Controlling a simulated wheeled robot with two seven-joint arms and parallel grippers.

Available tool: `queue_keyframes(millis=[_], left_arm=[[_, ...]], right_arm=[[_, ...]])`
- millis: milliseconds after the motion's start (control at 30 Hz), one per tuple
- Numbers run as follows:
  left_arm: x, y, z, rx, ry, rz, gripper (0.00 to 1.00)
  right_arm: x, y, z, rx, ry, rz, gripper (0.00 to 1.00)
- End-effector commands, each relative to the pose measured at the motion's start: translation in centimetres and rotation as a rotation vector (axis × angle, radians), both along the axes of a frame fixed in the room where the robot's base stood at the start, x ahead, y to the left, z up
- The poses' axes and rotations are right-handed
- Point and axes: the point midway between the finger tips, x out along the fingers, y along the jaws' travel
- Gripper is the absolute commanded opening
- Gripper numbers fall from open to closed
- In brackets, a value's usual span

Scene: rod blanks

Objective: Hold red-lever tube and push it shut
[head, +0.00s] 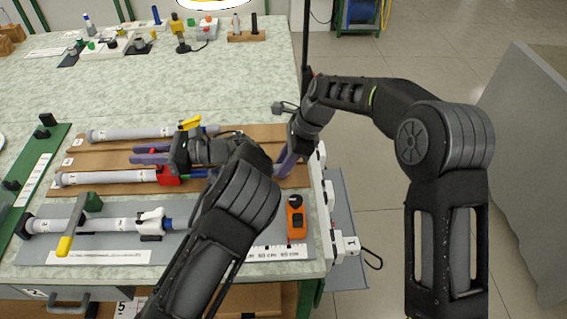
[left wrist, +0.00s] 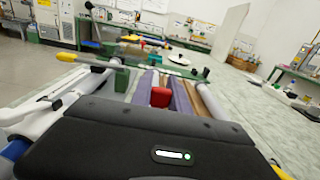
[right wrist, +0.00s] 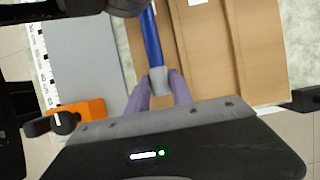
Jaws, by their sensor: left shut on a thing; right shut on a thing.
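The red-lever tube (head: 110,178), white with a red lever block (head: 168,175), lies on a brown board in the head view. My left gripper (head: 136,154) is shut on this tube, its purple fingers pointing left; the red block shows at the fingers in the left wrist view (left wrist: 160,97). A blue rod (right wrist: 151,35) comes out of the tube's right end and ends in a grey knob (right wrist: 159,78). My right gripper (right wrist: 160,80) is shut on this knob. In the head view my left arm hides the rod's outer part and the knob.
A yellow-lever tube (head: 130,133) lies behind. A white tube (head: 90,224) with a yellow-handled green clamp (head: 88,204) lies in front. An orange device (head: 296,218) stands near the table's right edge. Small tools line the back; the table middle behind the boards is clear.

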Motion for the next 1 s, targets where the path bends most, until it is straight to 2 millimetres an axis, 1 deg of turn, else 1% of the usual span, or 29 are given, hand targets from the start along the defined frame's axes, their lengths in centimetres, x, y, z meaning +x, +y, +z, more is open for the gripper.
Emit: queue_keyframes(millis=[367, 467, 600, 700, 967, 1000], left_arm=[[0.0, 0.0, 0.0, 0.0, 0.0, 0.0, 0.0], [0.0, 0.0, 0.0, 0.0, 0.0, 0.0, 0.0], [0.0, -0.1, 0.0, -0.001, 0.0, 0.0, 0.0], [0.0, -0.1, 0.0, -0.001, 0.0, -0.001, 0.0], [0.0, 0.0, 0.0, -0.001, 0.0, -0.001, 0.0], [0.0, 0.0, 0.0, -0.001, 0.0, 0.0, 0.0]], right_arm=[[0.0, 0.1, 0.0, 0.0, -0.001, 0.0, 0.0], [0.0, 1.1, 0.0, 0.001, -0.001, 0.003, 0.0], [0.0, 3.6, 0.0, 0.001, -0.002, 0.004, 0.0], [0.1, 4.6, 0.0, 0.001, -0.002, 0.001, 0.0], [0.0, 4.6, 0.1, 0.001, -0.001, 0.0, 0.0], [0.0, 4.6, 0.1, 0.001, -0.001, 0.0, 0.29]])
